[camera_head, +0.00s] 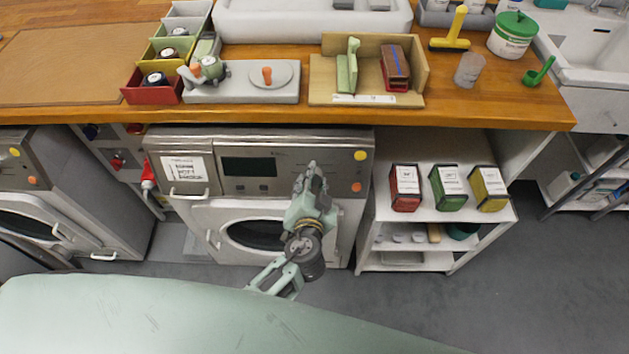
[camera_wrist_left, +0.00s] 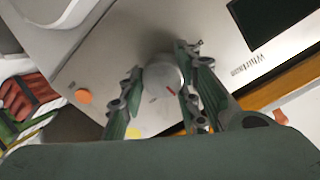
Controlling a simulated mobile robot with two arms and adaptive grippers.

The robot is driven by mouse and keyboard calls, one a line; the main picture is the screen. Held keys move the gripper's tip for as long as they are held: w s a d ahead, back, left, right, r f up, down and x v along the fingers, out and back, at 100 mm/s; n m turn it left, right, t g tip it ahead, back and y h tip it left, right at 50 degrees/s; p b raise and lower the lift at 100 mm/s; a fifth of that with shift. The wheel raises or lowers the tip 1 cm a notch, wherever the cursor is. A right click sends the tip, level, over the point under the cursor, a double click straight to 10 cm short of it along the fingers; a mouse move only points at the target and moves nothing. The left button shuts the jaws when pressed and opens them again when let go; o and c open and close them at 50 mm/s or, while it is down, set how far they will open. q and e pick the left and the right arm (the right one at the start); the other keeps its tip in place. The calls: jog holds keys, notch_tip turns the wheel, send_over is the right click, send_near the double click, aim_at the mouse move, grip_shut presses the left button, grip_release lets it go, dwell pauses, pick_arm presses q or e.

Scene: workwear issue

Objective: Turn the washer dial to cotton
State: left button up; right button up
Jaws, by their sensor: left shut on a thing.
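The washer (camera_head: 335,160) stands under the wooden counter, its metal panel facing me. In the head view my left gripper (camera_head: 313,180) is up against the right part of the panel and hides the dial. In the left wrist view the round grey dial (camera_wrist_left: 160,82) sits between the two fingers of my left gripper (camera_wrist_left: 160,75), which is shut on it. A short red mark shows on the dial's face, toward the lower right in that view. No cotton label can be read. My right gripper is in neither view.
A dark display (camera_head: 250,167) and a drawer with a white notice (camera_head: 184,169) are left of the dial. Orange (camera_head: 356,188) and yellow (camera_head: 360,156) spots are to its right. A shelf unit (camera_head: 410,257) with red, green and yellow boxes stands right of the washer.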

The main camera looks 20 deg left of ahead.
pick_arm(q)
jog(key=shift+d+f, duration=0.1)
jog(key=shift+d, duration=0.05)
jog(key=shift+c, duration=0.8)
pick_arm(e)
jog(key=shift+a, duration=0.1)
pick_arm(q)
jog(key=shift+s+d, duration=0.1)
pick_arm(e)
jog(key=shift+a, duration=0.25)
